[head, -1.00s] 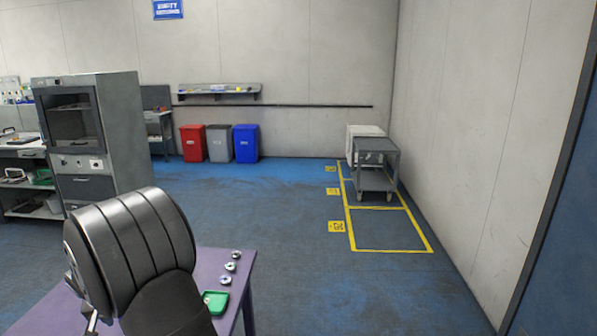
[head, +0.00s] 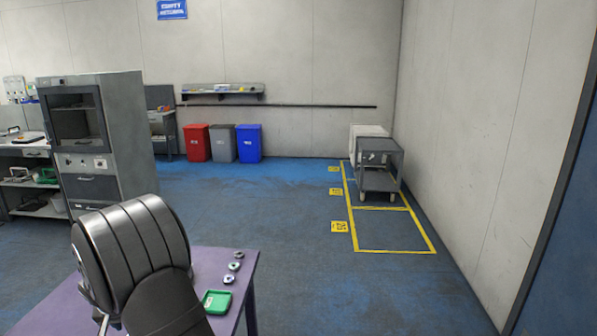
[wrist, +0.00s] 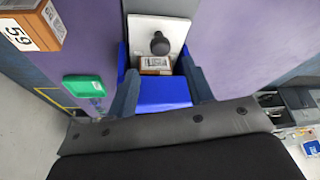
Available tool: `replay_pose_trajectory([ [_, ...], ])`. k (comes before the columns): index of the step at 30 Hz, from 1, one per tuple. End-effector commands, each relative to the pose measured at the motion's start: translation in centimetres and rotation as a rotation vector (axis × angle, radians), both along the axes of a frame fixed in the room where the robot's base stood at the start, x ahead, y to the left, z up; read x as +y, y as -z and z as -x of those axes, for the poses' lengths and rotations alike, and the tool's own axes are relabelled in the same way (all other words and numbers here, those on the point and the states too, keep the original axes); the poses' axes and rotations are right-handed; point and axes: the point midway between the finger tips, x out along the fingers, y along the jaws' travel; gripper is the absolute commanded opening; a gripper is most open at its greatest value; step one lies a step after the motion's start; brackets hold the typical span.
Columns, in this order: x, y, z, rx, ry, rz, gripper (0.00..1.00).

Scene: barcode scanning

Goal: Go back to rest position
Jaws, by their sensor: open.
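In the wrist view my gripper (wrist: 157,66) is open, with its two grey-blue fingers apart and no object seen held between them. Beyond the fingers lies a blue container (wrist: 162,94) with a small brown box (wrist: 155,65) bearing a label. A white plate (wrist: 145,26) with a dark round knob (wrist: 160,44) is behind the box. Whether the fingers touch the container cannot be told. In the head view my arm covers part of the purple table (head: 205,262), and the gripper itself is hidden.
A green tray (head: 217,301) and several small round items (head: 234,267) lie by the table's right edge. A brown box marked 59 (wrist: 32,27) shows at the upper left of the wrist view. A cart (head: 378,170) stands far off; the floor between is clear.

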Motion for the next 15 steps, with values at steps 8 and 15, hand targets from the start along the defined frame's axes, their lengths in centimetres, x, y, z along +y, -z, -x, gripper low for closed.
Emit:
replay_pose_trajectory([
  [8,0.7,4.8,-1.7,0.002,0.000,0.003,0.47],
  [15,0.8,4.5,1.9,-0.001,-0.003,-0.003,0.47],
])
